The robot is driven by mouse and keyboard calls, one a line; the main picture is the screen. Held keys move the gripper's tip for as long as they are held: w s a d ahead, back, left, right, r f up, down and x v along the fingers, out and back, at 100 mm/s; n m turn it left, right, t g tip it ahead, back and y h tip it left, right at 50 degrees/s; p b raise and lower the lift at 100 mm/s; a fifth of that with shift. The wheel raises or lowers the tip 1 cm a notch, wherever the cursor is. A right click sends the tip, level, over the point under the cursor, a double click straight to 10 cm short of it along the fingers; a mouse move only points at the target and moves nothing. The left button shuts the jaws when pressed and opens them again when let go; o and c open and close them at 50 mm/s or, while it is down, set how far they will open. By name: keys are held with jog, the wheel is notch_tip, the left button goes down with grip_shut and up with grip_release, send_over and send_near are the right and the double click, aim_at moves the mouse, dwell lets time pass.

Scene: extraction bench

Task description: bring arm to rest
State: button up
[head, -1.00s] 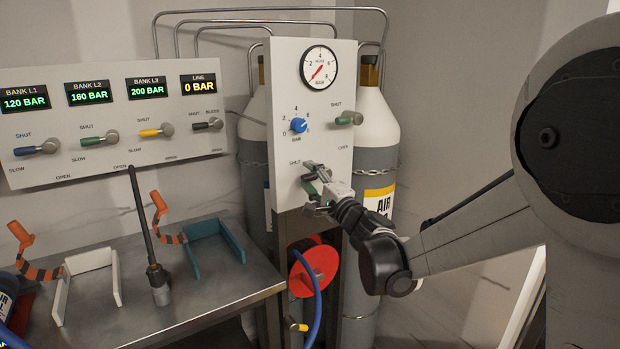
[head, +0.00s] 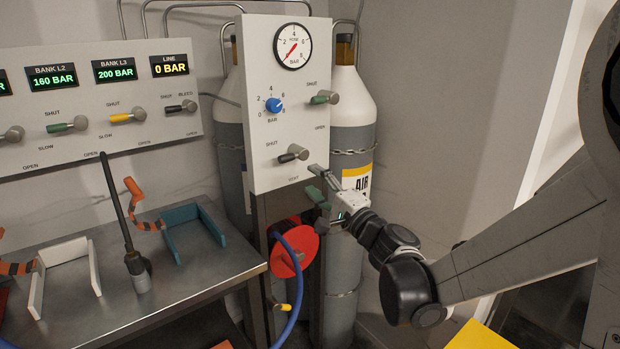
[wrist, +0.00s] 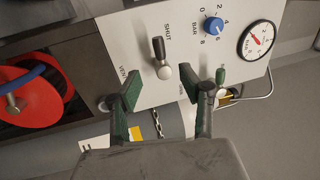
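My gripper (head: 318,183) is open and empty, just in front of the lower right edge of the white gauge panel (head: 262,35). In the wrist view its two green-padded fingers (wrist: 162,88) stand wide apart with nothing between them. The dark-handled vent lever (head: 292,154) on the panel is up and left of the gripper, apart from it. In the wrist view the lever (wrist: 160,56) shows beyond the fingers. My arm reaches in from the right.
An air cylinder (head: 352,130) stands behind the panel and gripper. A red hose reel (head: 297,250) is below the panel. A steel bench (head: 205,275) with white (head: 38,290) and teal (head: 172,245) holders is at left. Bare wall and free room lie right of the cylinder.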

jog(key=s+a+n+g+p, duration=0.1)
jog(key=s+n+g, duration=0.35)
jog(key=s, duration=0.35)
jog(key=s+d+f+n+g+h+p, duration=0.1)
jog(key=s+d+f+n+g+h, duration=0.1)
jog(key=s+d+h, duration=0.3)
jog(key=s+d+f+n+g+h+p, duration=0.1)
jog(key=s+d+f+n+g+h, duration=0.2)
jog(key=s+d, duration=0.8)
jog(key=s+f+n+h, duration=0.2)
jog(key=s+h, duration=0.1)
jog(key=s, duration=0.3)
jog(key=shift+s+d, duration=0.2)
jog(key=shift+s, duration=0.1)
dwell(0.4)
